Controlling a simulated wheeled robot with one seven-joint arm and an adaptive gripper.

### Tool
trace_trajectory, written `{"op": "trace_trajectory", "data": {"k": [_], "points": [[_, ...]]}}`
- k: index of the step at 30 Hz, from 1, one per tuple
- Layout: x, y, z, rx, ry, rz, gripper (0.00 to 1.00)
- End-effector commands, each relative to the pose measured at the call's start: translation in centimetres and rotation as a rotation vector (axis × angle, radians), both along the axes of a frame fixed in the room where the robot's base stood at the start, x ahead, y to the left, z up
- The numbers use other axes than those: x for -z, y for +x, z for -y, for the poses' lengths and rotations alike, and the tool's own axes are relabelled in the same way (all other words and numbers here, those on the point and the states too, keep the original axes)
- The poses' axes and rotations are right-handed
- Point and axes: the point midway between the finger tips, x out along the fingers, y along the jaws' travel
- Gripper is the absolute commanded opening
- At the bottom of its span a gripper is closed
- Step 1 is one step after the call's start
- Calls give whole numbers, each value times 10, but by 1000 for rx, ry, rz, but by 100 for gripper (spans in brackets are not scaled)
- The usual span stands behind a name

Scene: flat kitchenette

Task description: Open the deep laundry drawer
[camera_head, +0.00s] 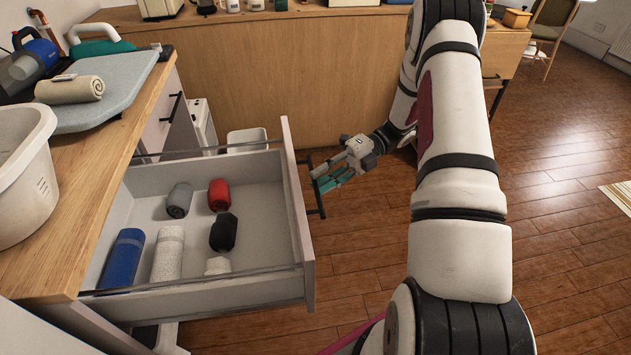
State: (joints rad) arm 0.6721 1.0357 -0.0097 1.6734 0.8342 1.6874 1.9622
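The deep laundry drawer (255,165) stands pulled far out of the cabinet on the left. Several rolled cloths lie in it: blue (121,258), white (167,254), grey (179,200), red (219,195) and black (223,232). Its front panel (297,200) faces right and carries a dark bar handle (315,188). My gripper (325,178) is at the handle, with its teal-tipped fingers reaching left to it. I cannot tell whether the fingers are closed around the bar or only beside it.
The wooden worktop (62,205) above the drawer holds a white basket (24,170), an ironing board (115,85) with a rolled towel (70,89), and a blue appliance (33,62). A long wooden counter (275,75) stands behind. Wooden floor (375,235) is clear right of the drawer.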

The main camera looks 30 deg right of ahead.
Motion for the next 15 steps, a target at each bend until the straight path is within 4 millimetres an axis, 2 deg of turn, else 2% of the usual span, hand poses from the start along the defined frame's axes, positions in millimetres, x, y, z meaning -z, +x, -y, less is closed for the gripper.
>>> {"op": "trace_trajectory", "data": {"k": [3,9,15], "points": [[-4,1,26,2,-4,2,30],[-11,4,65,3,-3,2,30],[-15,5,88,0,-2,0,30]]}}
